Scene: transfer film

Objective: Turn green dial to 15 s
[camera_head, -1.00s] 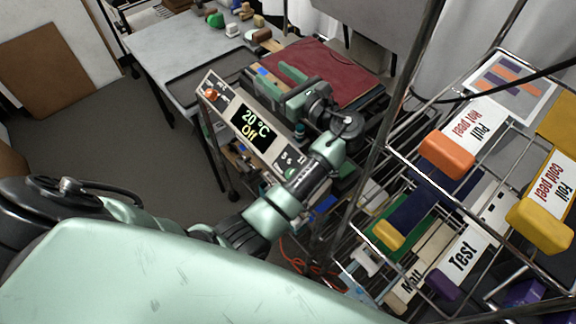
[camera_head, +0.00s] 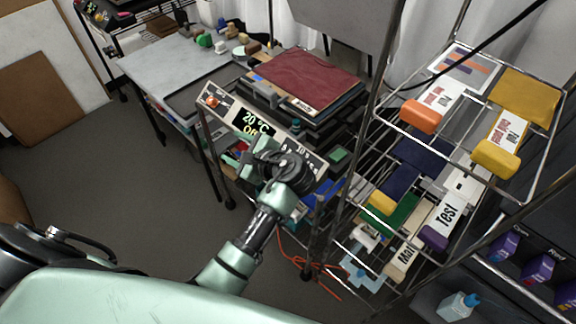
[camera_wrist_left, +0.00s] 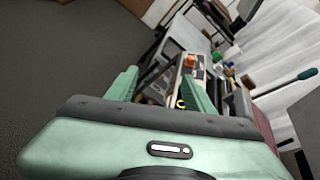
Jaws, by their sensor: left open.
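The control panel (camera_head: 228,112) is a pale tilted strip on the front of the press. It carries an orange dial (camera_head: 212,101) at its left and a dark display (camera_head: 252,123) reading 20 °C and Off. A second readout (camera_head: 303,148) farther right is partly covered and seems to read 10 s. I cannot make out the green dial; my wrist covers part of that stretch of panel. My left gripper (camera_head: 233,161) is open in front of the panel's lower edge. In the left wrist view its fingers (camera_wrist_left: 160,92) are apart, with the orange dial (camera_wrist_left: 190,61) beyond them.
A dark red sheet (camera_head: 305,78) lies on top of the press. A wire rack (camera_head: 390,125) with labelled trays stands close on the right of my arm. A grey table (camera_head: 165,65) is behind left. The floor at left is clear.

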